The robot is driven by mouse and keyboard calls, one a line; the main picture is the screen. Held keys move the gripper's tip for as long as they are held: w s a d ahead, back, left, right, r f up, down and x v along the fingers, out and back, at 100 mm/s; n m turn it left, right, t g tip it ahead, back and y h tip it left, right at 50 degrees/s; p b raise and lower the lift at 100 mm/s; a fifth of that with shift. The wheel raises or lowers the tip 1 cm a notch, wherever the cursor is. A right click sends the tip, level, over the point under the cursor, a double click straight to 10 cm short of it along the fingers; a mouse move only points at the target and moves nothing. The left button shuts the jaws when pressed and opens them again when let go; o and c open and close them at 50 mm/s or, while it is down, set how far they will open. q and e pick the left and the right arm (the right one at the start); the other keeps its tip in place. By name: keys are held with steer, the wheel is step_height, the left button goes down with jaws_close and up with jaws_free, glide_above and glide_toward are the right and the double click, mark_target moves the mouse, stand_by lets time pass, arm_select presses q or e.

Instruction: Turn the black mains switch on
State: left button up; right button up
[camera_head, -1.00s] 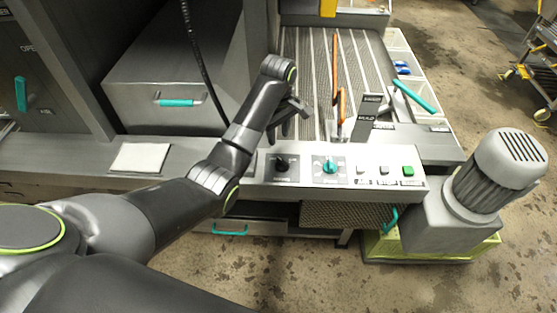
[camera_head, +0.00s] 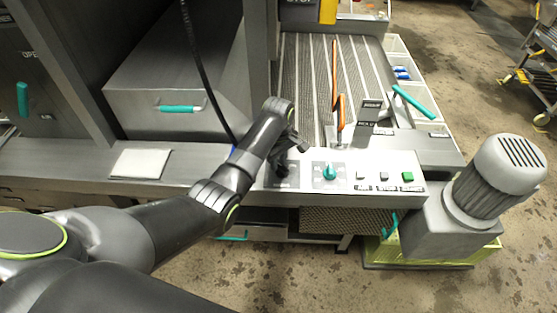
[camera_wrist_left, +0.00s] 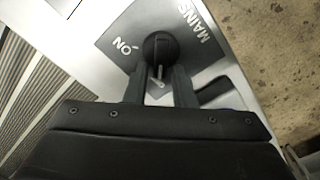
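The black mains switch (camera_wrist_left: 160,46) is a round knob with a pale pointer on a grey plate marked MAINS and ON. In the left wrist view it sits just beyond and between the tips of my left gripper (camera_wrist_left: 159,80). The two fingers are apart, one on each side of the pointer; I cannot tell whether they touch the knob. In the head view my left gripper (camera_head: 291,158) is over the left end of the control panel (camera_head: 342,187) and mostly hides the switch. My right gripper is not in view.
A teal rotary knob (camera_head: 330,172) sits right of the mains switch, then a row of push buttons with a green one (camera_head: 407,176). An orange-handled lever (camera_head: 340,110) stands behind the panel. A grey motor (camera_head: 505,165) is at the right.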

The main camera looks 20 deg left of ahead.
arm_select(q)
jaws_close()
steer(key=shift+r, duration=0.1)
steer(key=m+p, duration=0.2)
steer(key=m, duration=0.1)
steer(key=shift+w+d+r+p, duration=0.15)
steer(key=shift+w+d+p, duration=0.05)
steer(key=shift+p, duration=0.2)
steer(key=m, duration=0.1)
steer(key=m+p, duration=0.2)
steer(key=m, duration=0.1)
steer(key=shift+w+d, duration=0.2)
steer(key=shift+d, duration=0.05)
steer(key=m, duration=0.2)
steer(key=m+p, duration=0.1)
steer(key=m, duration=0.2)
steer(key=shift+w+d+p, duration=0.1)
steer(key=shift+d+p, duration=0.2)
steer(key=shift+d, duration=0.1)
steer(key=m, duration=0.3)
steer(key=m+p, duration=0.1)
steer(key=m, duration=0.1)
steer(key=shift+d+m, duration=0.4)
